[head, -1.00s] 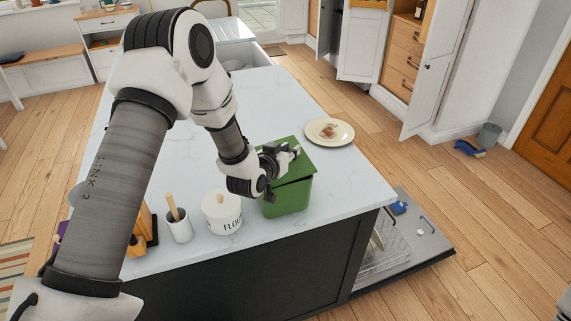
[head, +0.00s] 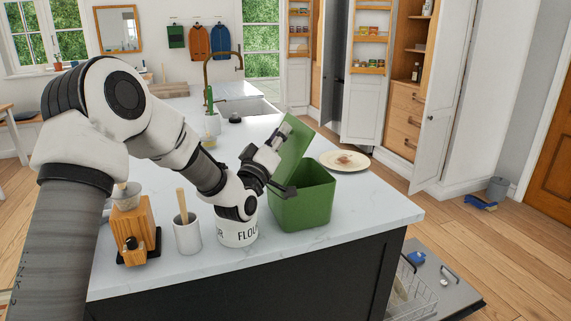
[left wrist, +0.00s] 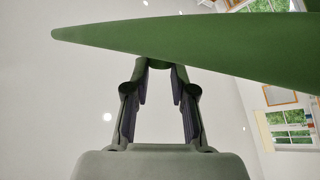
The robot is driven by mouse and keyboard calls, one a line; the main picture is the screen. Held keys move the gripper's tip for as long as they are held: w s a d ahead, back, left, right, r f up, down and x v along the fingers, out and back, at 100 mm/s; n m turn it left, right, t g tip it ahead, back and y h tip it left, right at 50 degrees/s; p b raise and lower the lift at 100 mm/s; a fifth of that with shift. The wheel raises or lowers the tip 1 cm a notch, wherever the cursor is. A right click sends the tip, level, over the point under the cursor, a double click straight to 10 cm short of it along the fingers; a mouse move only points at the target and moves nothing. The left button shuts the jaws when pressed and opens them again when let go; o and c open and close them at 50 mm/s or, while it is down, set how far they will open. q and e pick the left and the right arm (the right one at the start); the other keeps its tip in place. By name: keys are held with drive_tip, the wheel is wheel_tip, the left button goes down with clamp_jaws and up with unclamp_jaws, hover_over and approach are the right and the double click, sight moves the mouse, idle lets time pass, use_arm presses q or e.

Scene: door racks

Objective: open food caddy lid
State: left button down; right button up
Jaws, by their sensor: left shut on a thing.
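The green food caddy (head: 303,208) stands upright on the white worktop near its front edge. Its green lid (head: 297,146) is raised and tilted up steeply at the caddy's left side, so the top stands open; the inside floor is hidden. My left gripper (head: 281,165) is at the lid's near left side, shut on the lid, above the caddy's left rim. In the left wrist view the lid (left wrist: 220,42) crosses the top of the picture, and my left fingers (left wrist: 160,72) meet it at its lower edge. My right gripper is not in view.
A flour canister (head: 238,228) stands close to the caddy's left, under my left wrist. A plate (head: 345,160) lies behind right. An open dishwasher (head: 440,285) is below the worktop's right side.

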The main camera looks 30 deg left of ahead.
use_arm(q)
drive_tip(key=shift+s+a+r+n+t+y+b, duration=0.1)
drive_tip(key=shift+s+a+n+t+y+b, duration=0.45)
drive_tip(key=shift+n+y+b, duration=0.7)
drive_tip(key=shift+s+a+r+n+t+y+b, duration=0.25)
drive_tip(key=shift+s+a+n+y+b, duration=0.55)
drive_tip(key=shift+b, duration=0.9)
drive_tip(key=shift+s+a+n+t+y+b, duration=0.3)
drive_tip(key=shift+s+n+t+y+b, duration=0.25)
drive_tip(key=shift+n+b, duration=0.8)
drive_tip(key=shift+w, duration=0.15)
drive_tip(key=c, duration=1)
unclamp_jaws()
drive_tip(key=v, duration=1.2)
drive_tip(key=shift+a+f, duration=0.1)
